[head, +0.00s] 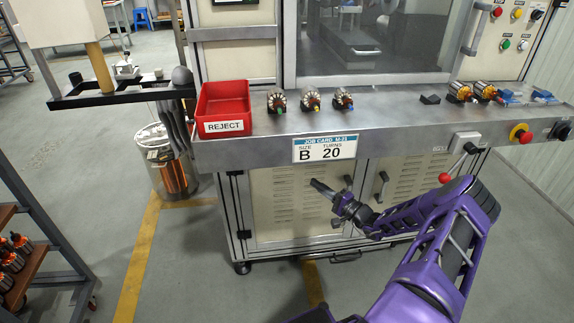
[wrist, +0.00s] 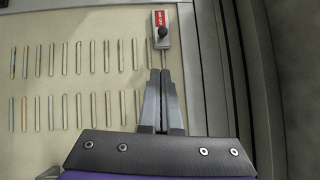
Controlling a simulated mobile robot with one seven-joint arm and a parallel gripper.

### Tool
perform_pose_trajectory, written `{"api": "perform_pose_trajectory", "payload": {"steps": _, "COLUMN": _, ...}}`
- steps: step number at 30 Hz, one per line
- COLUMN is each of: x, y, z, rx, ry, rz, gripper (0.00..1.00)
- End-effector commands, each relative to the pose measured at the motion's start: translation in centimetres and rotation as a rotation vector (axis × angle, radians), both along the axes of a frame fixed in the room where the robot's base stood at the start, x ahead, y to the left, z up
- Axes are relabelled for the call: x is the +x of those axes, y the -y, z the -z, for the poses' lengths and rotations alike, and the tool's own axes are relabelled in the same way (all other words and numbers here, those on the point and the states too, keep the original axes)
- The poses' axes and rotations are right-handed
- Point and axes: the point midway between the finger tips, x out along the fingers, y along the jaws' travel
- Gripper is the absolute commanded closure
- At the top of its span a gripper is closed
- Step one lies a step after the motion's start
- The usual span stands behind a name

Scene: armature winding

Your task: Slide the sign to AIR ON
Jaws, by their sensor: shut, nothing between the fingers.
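The sign (wrist: 161,28) is a small pale plate with a red label and a round black knob, on the slotted cream panel. Its lettering is too small to read surely. It sits at the top middle of the wrist view, just beyond my fingertips. I cannot make it out in the head view. My gripper (wrist: 160,73) is shut and empty, its fingers pointing towards the sign. A gap seems to show between the fingertips and the plate. In the head view my gripper (head: 318,187) is in front of the left cabinet door, below the bench edge.
The cream vented door (head: 270,205) has a handle to its right. A red-knobbed lever (head: 444,178) is farther right. Above, the bench holds a red REJECT bin (head: 222,104) and several armatures. A job card (head: 324,147) hangs on the bench front. The floor before the cabinet is clear.

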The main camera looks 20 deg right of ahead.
Motion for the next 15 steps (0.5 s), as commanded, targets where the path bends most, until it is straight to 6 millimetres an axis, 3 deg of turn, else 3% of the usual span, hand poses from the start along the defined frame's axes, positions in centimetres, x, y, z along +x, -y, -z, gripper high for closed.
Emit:
{"api": "perform_pose_trajectory", "payload": {"steps": 4, "x": 0.03, "y": 0.77, "z": 0.0, "rx": 0.008, "ry": 0.012, "rz": 0.031, "gripper": 1.0}}
{"api": "perform_pose_trajectory", "payload": {"steps": 15, "x": 0.57, "y": 0.43, "z": -0.02, "rx": 0.007, "ry": 0.01, "rz": 0.026, "gripper": 1.0}}
